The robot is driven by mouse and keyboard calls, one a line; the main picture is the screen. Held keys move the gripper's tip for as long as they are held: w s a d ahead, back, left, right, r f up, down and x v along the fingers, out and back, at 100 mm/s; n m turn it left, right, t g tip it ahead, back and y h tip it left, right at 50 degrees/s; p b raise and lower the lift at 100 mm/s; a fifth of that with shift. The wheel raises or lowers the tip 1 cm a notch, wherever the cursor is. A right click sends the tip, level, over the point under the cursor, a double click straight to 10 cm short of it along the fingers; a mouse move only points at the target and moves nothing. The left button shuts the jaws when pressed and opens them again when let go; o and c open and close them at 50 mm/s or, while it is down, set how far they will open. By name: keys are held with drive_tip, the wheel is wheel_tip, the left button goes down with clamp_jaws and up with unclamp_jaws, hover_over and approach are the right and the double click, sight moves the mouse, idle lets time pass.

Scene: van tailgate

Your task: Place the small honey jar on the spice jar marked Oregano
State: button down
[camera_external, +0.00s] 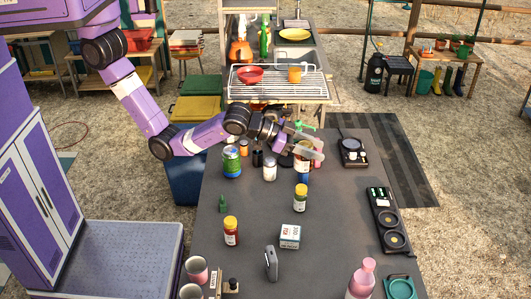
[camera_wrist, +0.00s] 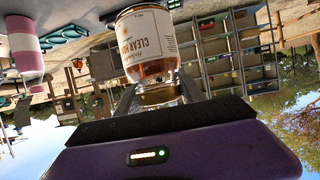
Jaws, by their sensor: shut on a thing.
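My gripper (camera_external: 312,149) is over the far part of the dark table. In the wrist view its fingers are shut on a glass jar with a white label reading "CLEAR H…", the small honey jar (camera_wrist: 148,45), amber inside. In the external view the held jar is largely hidden by the fingers. Several small jars stand below and beside the gripper, among them a grey-lidded jar (camera_external: 270,169) and a yellow-lidded jar (camera_external: 301,196). I cannot read which one is marked Oregano.
A green-and-blue jar (camera_external: 231,163) stands left of the gripper. Nearer are another yellow-lidded jar (camera_external: 231,231), a white box (camera_external: 291,236), a pink bottle (camera_external: 362,279) and a black device (camera_external: 389,221). A wire rack (camera_external: 277,86) stands beyond. The table's middle right is clear.

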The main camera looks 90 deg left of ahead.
sight(310, 168)
drive_tip(key=shift+f, duration=3.9)
drive_tip(key=shift+f, duration=0.15)
drive_tip(key=c, duration=0.7)
unclamp_jaws()
drive_tip(key=shift+r, duration=0.2)
drive_tip(key=shift+s, duration=0.4)
drive_tip(key=v, duration=1.1)
drive_tip(key=shift+s, duration=0.1)
